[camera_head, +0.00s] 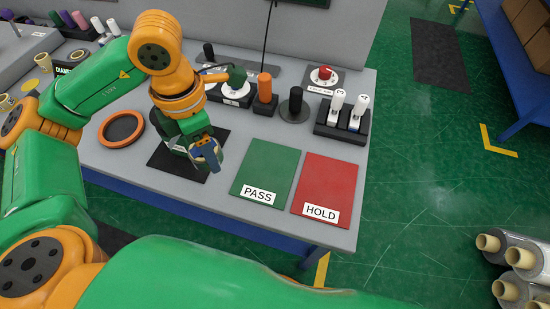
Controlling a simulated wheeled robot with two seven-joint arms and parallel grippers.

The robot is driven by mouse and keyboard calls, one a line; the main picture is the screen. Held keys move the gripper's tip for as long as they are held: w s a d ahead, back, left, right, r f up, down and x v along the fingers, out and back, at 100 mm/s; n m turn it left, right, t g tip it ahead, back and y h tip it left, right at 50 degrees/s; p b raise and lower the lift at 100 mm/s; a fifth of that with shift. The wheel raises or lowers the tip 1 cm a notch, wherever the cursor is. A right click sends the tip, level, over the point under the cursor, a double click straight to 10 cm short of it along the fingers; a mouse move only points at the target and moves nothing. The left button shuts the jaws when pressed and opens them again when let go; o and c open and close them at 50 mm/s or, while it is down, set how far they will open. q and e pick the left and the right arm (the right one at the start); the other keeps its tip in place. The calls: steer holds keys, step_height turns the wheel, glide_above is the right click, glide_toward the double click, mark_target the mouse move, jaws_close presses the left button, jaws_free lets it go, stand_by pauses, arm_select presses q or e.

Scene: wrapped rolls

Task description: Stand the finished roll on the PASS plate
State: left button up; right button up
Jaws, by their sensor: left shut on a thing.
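The green PASS plate (269,168) lies flat on the grey bench and looks empty. The red HOLD plate (328,180) lies beside it on the right, also bare. My left gripper (208,158) is over the right part of a black mat (168,163), left of the PASS plate. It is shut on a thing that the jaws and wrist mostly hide. I cannot make out whether that thing is the finished roll, or whether it touches the mat. My right gripper is out of the picture.
An orange-rimmed round dish (121,128) sits left of the mat. Behind the plates stand an orange cylinder (265,88), a black spindle (294,104) and a holder with two white-topped tools (341,122). The bench's front edge runs just below the plates.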

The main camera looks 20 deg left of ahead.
arm_select(q)
steer(key=a+n, duration=0.1)
steer(key=n, duration=0.5)
steer(key=p, duration=0.3)
glide_above(270, 163)
steer(key=shift+n, duration=0.4)
step_height(270, 163, down, 10)
steer(key=shift+s+r, duration=0.1)
steer(key=shift+r, duration=0.05)
step_height(270, 163, down, 3)
steer(key=shift+r+p, duration=0.15)
steer(key=shift+p, duration=0.6)
steer(key=shift+f+b, duration=0.3)
steer(key=shift+f, duration=0.1)
steer(key=o, duration=1.4)
steer(key=shift+r, duration=0.1)
